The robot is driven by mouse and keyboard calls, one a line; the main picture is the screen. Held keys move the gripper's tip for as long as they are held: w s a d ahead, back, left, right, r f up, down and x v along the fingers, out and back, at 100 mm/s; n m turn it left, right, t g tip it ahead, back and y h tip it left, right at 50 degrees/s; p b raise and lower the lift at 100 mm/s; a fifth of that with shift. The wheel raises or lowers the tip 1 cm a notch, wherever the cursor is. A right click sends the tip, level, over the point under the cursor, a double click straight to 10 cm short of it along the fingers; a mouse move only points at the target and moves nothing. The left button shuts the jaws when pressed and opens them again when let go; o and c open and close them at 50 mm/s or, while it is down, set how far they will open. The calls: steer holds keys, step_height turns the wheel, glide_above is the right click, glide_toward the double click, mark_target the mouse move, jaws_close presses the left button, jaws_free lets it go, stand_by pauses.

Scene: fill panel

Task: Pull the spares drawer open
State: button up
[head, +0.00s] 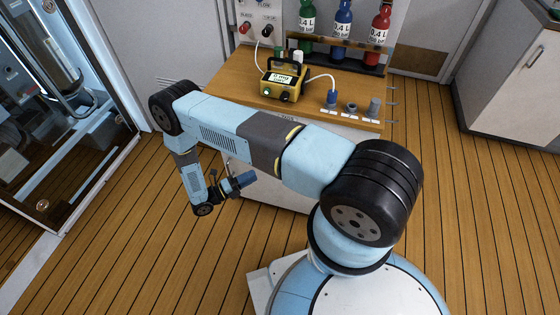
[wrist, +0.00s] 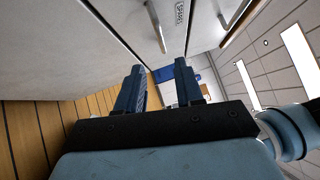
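The spares drawer shows in the wrist view as a pale panel (wrist: 135,14) with a bar handle (wrist: 155,27) and a label reading SPARES (wrist: 180,14). The drawer looks shut. In the head view the white cabinet front (head: 280,192) is mostly hidden behind my arm. My gripper (head: 236,182) is beside the cabinet's front, low and to the left in the head view. In the wrist view my gripper (wrist: 160,80) has its two blue fingers apart with nothing between them. The handle is beyond the fingertips, and the fingers do not appear to touch it.
A second bar handle (wrist: 233,13) is on the neighbouring panel. The wooden cabinet top (head: 240,82) carries a yellow meter (head: 283,80) with a cable and small fittings; bottles (head: 342,28) stand behind. A glass-fronted cabinet (head: 62,110) is at left. The plank floor (head: 130,240) is clear.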

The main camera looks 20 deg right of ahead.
steer(key=x, duration=1.4)
steer(key=shift+f, duration=0.1)
steer(key=shift+c, duration=0.3)
jaws_close()
